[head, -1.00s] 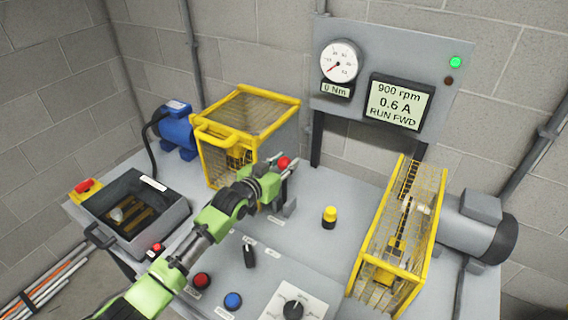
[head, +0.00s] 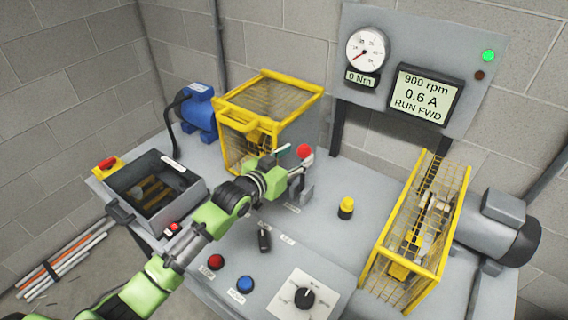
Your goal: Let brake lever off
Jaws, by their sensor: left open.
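The brake lever shows as a red ball knob (head: 304,151) above a small grey bracket (head: 305,192) on the bench, in the middle of the head view. My left gripper (head: 296,160) is open at the knob, with a fingertip on either side of it in the picture. Whether the fingers touch the knob I cannot tell. The lever's shaft is mostly hidden behind the gripper. The gauge (head: 367,49) reads 0 Nm. The display (head: 422,97) reads 900 rpm, 0.6 A, RUN FWD. My right gripper is not in view.
A yellow guard cage (head: 268,107) stands close behind the gripper, beside a blue motor (head: 199,112). Another yellow cage (head: 416,222) and a grey motor (head: 497,228) stand at the right.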

